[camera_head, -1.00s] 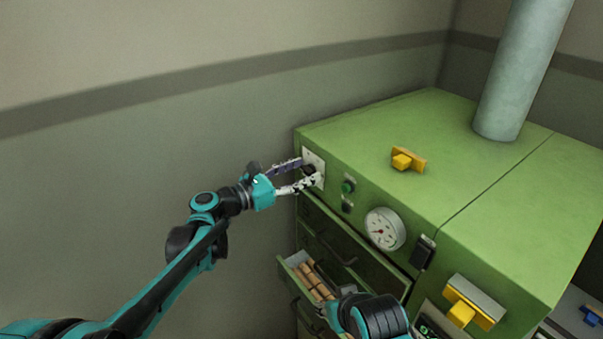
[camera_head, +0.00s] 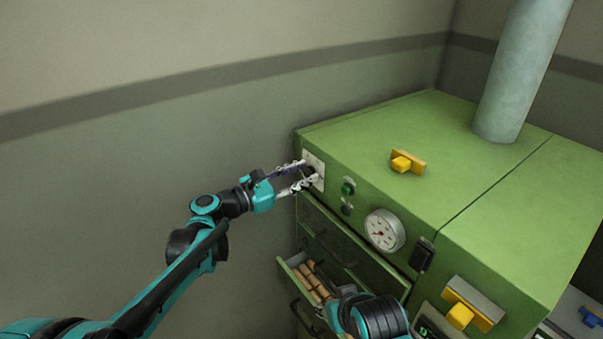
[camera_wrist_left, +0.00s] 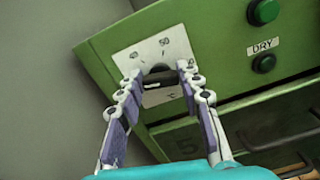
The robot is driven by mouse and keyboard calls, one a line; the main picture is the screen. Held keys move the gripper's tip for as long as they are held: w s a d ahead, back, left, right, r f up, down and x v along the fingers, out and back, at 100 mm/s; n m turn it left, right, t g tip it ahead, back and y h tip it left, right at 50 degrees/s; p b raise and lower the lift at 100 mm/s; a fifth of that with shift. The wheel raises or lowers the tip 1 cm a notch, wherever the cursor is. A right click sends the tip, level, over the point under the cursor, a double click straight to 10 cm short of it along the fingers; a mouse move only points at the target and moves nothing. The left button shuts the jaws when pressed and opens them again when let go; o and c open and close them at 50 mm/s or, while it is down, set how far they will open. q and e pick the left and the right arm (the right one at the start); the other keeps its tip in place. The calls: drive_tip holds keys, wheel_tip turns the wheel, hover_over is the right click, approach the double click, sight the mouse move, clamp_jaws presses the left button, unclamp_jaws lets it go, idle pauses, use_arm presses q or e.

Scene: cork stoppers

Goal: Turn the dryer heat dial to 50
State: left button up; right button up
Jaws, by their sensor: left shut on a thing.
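The heat dial is a dark knob (camera_wrist_left: 160,80) on a pale, marked plate (camera_wrist_left: 137,56) at the left end of the green dryer's front. The plate also shows in the head view (camera_head: 317,161). My left gripper (camera_wrist_left: 157,76) is shut on the knob, one finger on each side; in the head view (camera_head: 308,175) it reaches the plate from the left.
The green dryer (camera_head: 470,140) carries a yellow-handled piece (camera_head: 405,162) on top and a thick pipe (camera_head: 520,70). Green buttons (camera_head: 348,188) and a round gauge (camera_head: 384,230) sit right of the dial. Below, an open drawer (camera_head: 291,272) holds corks. The wall side left is clear.

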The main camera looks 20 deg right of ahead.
use_arm(q)
drive_tip(key=m, duration=0.5)
drive_tip(key=shift+m+p, duration=0.3)
drive_tip(key=shift+p, duration=0.1)
drive_tip(key=m, duration=0.5)
drive_tip(key=shift+s+f+p, duration=0.1)
drive_tip(key=shift+p, duration=0.2)
drive_tip(key=m, duration=0.5)
drive_tip(key=shift+f+m, duration=0.1)
drive_tip(key=shift+m, duration=0.3)
drive_tip(key=m, duration=0.5)
drive_tip(key=shift+f, duration=0.1)
drive_tip(key=o, duration=1.2)
drive_tip(key=shift+c, duration=0.2)
